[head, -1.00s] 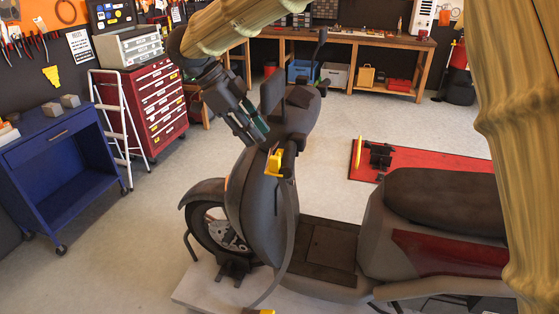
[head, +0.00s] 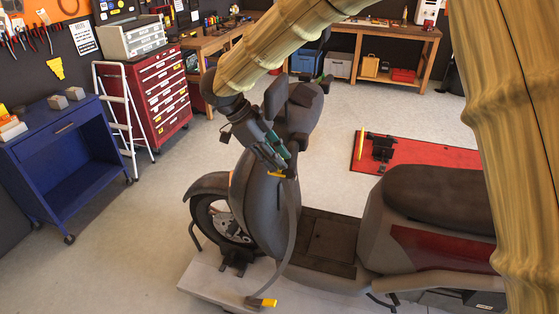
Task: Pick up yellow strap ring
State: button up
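The yellow strap ring (head: 278,174) is at the upper end of a grey strap (head: 292,215) on the front of a dark scooter (head: 262,215). Only a small yellow part shows below my gripper's fingers; the rest is hidden. My gripper (head: 273,158) points down at the ring, its fingertips overlapping it in the picture. I cannot tell whether the fingers are open or shut on it. A second yellow piece (head: 263,302) is at the strap's lower end, by the grey platform.
The scooter's handlebar area (head: 300,95) is close to the right of my gripper. A blue cart (head: 65,150), a white step ladder (head: 122,115) and a red tool chest (head: 155,100) stand at left. A red mat (head: 430,156) lies behind the scooter. Open floor lies between.

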grip_shut()
jog(key=shift+r, duration=0.15)
